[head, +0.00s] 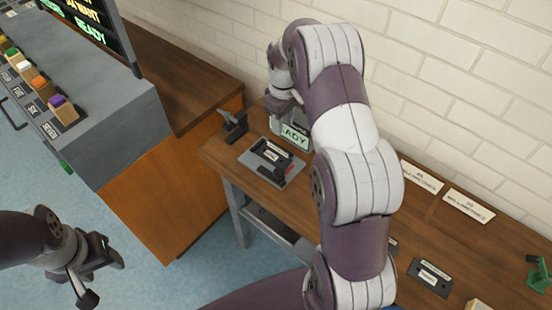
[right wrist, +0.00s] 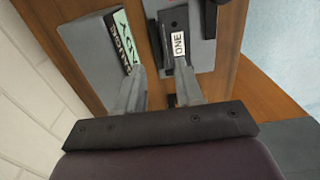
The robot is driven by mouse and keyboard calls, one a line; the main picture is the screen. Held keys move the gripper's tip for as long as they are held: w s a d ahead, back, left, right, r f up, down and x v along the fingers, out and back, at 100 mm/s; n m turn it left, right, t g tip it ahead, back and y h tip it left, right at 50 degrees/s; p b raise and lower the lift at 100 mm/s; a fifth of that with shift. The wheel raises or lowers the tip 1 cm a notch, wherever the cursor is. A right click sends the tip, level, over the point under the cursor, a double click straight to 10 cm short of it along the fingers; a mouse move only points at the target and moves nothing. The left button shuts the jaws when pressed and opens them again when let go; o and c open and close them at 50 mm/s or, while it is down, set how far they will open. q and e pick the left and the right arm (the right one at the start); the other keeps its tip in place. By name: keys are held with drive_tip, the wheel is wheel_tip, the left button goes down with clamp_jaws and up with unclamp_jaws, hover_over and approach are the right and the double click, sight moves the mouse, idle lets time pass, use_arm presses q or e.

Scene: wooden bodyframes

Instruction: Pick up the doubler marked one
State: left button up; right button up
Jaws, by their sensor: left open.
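The doubler marked one (head: 270,154) is a dark block with a white label, lying on a grey plate at the left end of the wooden bench. It also shows in the right wrist view (right wrist: 174,24), with its ONE label readable. My right gripper (right wrist: 160,70) is open above the bench. One fingertip overlaps the near end of the doubler in that view, and the other overlaps the green sign; contact cannot be told. In the head view its fingers are not clear. My left gripper (head: 92,275) is open and empty over the floor, at lower left.
A green READY sign (head: 296,136) stands behind the doubler's plate. A small dark shape (head: 234,125) shows at the bench's left corner. A grey-topped cabinet (head: 120,130) with coloured blocks stands left. My right arm hides the bench's middle; another labelled dark plate (head: 430,277) lies right.

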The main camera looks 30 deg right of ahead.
sight(281, 148)
drive_tip(key=f, duration=0.5)
drive_tip(key=f+p, duration=0.1)
drive_tip(key=f, duration=0.2)
drive_tip(key=shift+s+a+f, duration=0.2)
drive_tip(key=shift+s+a, duration=0.05)
drive_tip(key=shift+f, duration=0.5)
clamp_jaws()
